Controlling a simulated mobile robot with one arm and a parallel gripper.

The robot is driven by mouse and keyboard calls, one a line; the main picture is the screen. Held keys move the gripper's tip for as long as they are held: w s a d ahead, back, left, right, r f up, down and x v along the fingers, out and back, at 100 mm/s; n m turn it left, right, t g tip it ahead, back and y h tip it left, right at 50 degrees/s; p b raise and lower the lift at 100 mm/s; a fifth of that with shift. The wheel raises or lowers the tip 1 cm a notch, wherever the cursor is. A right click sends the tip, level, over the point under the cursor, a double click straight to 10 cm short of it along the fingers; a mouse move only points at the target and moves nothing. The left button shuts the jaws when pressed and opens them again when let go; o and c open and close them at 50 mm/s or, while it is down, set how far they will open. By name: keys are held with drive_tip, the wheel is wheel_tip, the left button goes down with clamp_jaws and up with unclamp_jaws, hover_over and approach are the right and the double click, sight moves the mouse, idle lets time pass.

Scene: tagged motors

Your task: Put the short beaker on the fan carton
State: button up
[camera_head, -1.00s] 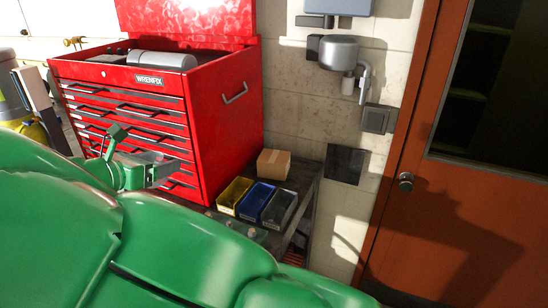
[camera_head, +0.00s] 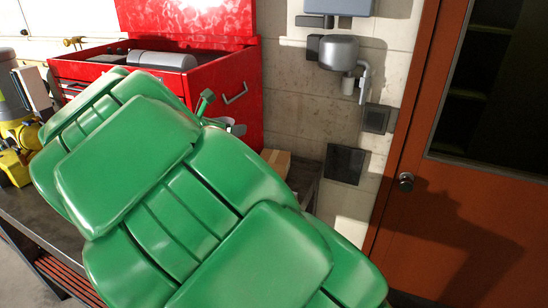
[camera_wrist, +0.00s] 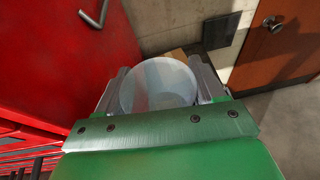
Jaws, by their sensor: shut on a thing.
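The short beaker (camera_wrist: 157,86) is a clear round vessel held between the two fingers of my gripper (camera_wrist: 162,82) in the wrist view. In the head view my gripper (camera_head: 228,124) shows small in front of the red chest's right side, mostly behind my green arm. The fan carton (camera_head: 277,161) is a small brown box at the bench's right end. Its lower part is hidden behind my arm. In the wrist view only a sliver of brown (camera_wrist: 178,55), likely the carton, shows beyond the beaker. The gripper and beaker are apart from the carton in the head view.
A red tool chest (camera_head: 243,108) stands left of the carton on the dark workbench (camera_head: 32,213). A wall with grey fixtures is behind, and an orange door (camera_head: 440,230) is at the right. Yellow equipment (camera_head: 14,165) stands at the far left. My arm covers the bench's middle.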

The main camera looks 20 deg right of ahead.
drive_tip(key=w+d+g, duration=0.1)
drive_tip(key=w+d, duration=0.1)
drive_tip(key=d, duration=1.5)
hover_over(276, 154)
drive_tip(key=s, duration=0.2)
wheel_tip(276, 154, down, 14)
drive_tip(key=shift+w+a+r, duration=0.1)
drive_tip(key=shift+w+a, duration=0.05)
drive_tip(key=shift+w+f, duration=0.65)
drive_tip(key=shift+f, duration=0.15)
drive_tip(key=shift+w+d+f, duration=0.15)
drive_tip(key=shift+d+f, duration=0.05)
drive_tip(key=shift+f, duration=1.45)
drive_tip(key=o, duration=1)
drive_tip(key=shift+f, duration=0.1)
